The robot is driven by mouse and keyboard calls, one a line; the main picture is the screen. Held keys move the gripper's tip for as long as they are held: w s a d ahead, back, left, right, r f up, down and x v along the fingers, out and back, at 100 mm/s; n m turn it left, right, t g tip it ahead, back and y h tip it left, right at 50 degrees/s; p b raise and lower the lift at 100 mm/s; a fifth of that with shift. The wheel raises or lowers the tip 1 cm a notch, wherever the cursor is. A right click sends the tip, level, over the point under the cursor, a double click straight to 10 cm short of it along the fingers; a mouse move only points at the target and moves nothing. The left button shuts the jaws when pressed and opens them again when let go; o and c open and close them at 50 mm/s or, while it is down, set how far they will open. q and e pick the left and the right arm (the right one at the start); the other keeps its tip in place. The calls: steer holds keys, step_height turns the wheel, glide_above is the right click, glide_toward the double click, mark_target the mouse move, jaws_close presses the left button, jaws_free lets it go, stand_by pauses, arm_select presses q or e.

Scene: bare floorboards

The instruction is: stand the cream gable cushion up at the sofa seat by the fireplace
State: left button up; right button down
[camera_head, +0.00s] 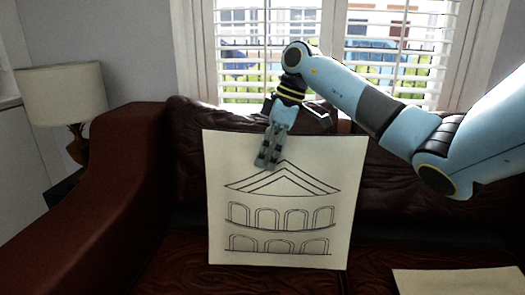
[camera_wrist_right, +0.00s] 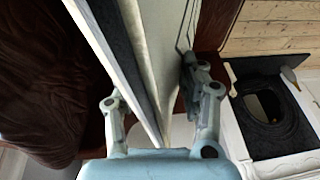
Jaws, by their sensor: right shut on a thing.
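The cream gable cushion (camera_head: 275,205) has line drawings of a gable roof and two rows of arches. It is upright in front of the brown leather sofa's (camera_head: 400,170) backrest, drawn face outward, above the left part of the seat (camera_head: 180,270). I cannot tell whether its lower edge touches the seat. My right gripper (camera_head: 268,160) is shut on its top edge, with one finger over the drawn face. In the right wrist view the cushion (camera_wrist_right: 165,50) runs between the two fingers. My left gripper is not in view.
The sofa's left armrest (camera_head: 95,200) stands left of the cushion. A lamp (camera_head: 65,100) is beyond it. Another cream flat thing (camera_head: 458,282) lies on the seat at lower right. A window with blinds is behind. The fireplace (camera_wrist_right: 268,115) shows at right in the wrist view.

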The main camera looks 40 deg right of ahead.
steer(key=shift+w+d+f+b, duration=0.2)
steer(key=shift+d+f+b, duration=0.15)
steer(key=shift+b, duration=0.25)
steer(key=f+b, duration=0.1)
steer(key=b, duration=0.1)
steer(key=w+d+f+b, duration=0.1)
steer(key=f+b, duration=0.1)
steer(key=shift+d, duration=0.15)
arm_select(q)
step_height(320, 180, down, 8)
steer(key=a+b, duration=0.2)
steer(key=b, duration=0.2)
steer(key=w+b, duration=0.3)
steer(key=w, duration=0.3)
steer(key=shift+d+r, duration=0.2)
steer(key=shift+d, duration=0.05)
arm_select(e)
steer(key=w+d+f, duration=0.3)
steer(key=f, duration=0.3)
steer(key=shift+d, duration=0.25)
steer(key=c, duration=0.7)
jaws_free()
steer(key=shift+f, duration=0.1)
